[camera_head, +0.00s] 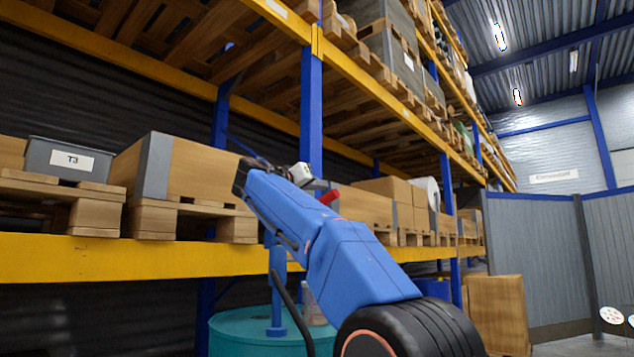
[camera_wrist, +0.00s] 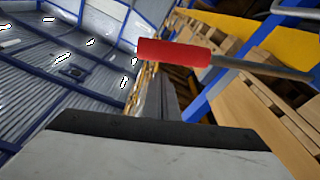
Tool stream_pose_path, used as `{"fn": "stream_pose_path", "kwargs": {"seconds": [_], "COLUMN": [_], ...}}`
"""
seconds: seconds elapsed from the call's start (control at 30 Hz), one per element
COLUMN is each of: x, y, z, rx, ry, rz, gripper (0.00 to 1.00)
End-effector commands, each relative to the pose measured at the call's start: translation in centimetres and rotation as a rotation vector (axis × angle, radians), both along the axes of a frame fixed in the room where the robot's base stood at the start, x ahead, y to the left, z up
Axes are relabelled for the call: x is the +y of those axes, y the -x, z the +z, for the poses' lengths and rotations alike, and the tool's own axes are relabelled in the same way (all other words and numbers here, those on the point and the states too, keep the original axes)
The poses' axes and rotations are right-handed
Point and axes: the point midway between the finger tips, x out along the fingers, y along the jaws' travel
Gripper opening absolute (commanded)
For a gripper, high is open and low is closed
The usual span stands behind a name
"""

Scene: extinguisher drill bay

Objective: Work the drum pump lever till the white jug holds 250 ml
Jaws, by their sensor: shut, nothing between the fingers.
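The pump lever's red grip (camera_head: 329,196) shows just right of my gripper (camera_head: 302,174) in the head view. In the wrist view the red grip (camera_wrist: 174,52) lies across the upper middle, on a grey metal rod running right. My gripper (camera_wrist: 160,128) fills the bottom of that view, shut and empty, with a visible gap to the grip. The blue pump post (camera_head: 277,300) stands on the teal drum (camera_head: 235,328), partly behind my arm. A pale, see-through vessel (camera_head: 312,305) stands by the post, mostly hidden; I cannot tell whether it is the white jug, or its level.
Behind stands a pallet rack with yellow beams (camera_head: 110,258) and blue uprights, holding cartons (camera_head: 190,170) and a grey bin (camera_head: 72,160). A carton stack (camera_head: 497,312) and grey partition (camera_head: 535,250) are at right. Open floor (camera_head: 575,345) shows at lower right.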

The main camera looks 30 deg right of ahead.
Motion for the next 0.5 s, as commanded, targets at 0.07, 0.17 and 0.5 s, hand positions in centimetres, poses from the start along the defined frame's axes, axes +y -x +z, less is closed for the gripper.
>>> {"fn": "stream_pose_path", "kwargs": {"seconds": [0.07,0.17,0.5], "x": [0.0,0.1,0.1], "y": [0.3,0.5,0.8], "z": [-0.5,-1.1,-1.7], "rx": [0.001,0.001,-0.001], "ry": [0.0,0.0,0.001], "rz": [0.0,0.0,-0.001], "gripper": [0.0,0.0,0.0]}}
